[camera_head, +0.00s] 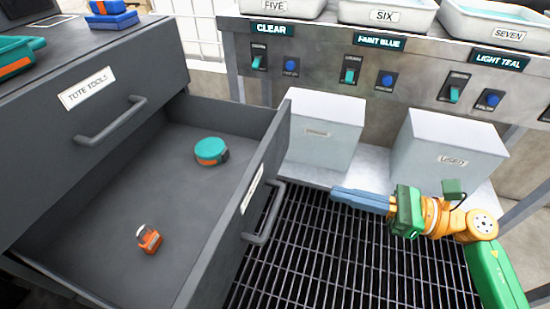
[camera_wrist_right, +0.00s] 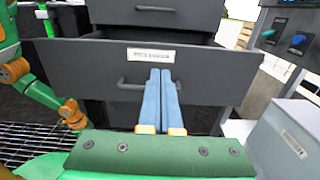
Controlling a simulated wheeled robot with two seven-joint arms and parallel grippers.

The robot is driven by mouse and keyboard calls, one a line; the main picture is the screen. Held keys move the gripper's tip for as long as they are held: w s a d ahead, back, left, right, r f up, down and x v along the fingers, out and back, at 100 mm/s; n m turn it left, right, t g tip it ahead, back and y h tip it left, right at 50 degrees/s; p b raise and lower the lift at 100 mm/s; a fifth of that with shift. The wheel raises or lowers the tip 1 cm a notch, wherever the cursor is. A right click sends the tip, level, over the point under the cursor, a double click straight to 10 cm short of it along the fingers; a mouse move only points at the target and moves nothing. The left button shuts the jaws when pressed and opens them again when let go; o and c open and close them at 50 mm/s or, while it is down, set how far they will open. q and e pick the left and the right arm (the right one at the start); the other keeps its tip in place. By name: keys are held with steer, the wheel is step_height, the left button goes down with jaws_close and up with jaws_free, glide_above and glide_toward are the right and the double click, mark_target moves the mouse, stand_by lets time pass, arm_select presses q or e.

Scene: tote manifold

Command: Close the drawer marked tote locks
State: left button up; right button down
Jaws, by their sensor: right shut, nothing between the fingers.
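The open lower drawer (camera_head: 180,262) is pulled far out of the grey cabinet toward the right. Its front bears a white label (camera_head: 252,188) too slanted to read, and a bar handle (camera_head: 266,215). Inside lie a round teal-and-orange item (camera_head: 210,151) and a small orange item (camera_head: 149,239). My right gripper (camera_head: 336,191) is shut and empty, its blue fingers pointing left at the drawer front with a gap before the handle. In the right wrist view the fingers (camera_wrist_right: 166,72) overlap the handle (camera_wrist_right: 130,83), under a blurred label (camera_wrist_right: 151,54). My left gripper is not seen.
The shut drawer above has a label that seems to read TOTE TOOLS (camera_head: 86,89) and a handle (camera_head: 110,121). Two white bins (camera_head: 320,140) (camera_head: 448,155) stand behind my right gripper, below a switch panel (camera_head: 330,50). Dark floor grating (camera_head: 330,260) lies below.

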mark_target(255, 174)
steer(key=p+x, duration=0.1)
steer(key=x, duration=0.5)
steer(key=p+x, duration=0.1)
steer(key=x, duration=0.5)
steer(key=shift+s+a+r, duration=0.1)
steer(key=shift+a, duration=0.35)
steer(key=shift+w+a, duration=0.25)
steer(key=shift+a, duration=0.35)
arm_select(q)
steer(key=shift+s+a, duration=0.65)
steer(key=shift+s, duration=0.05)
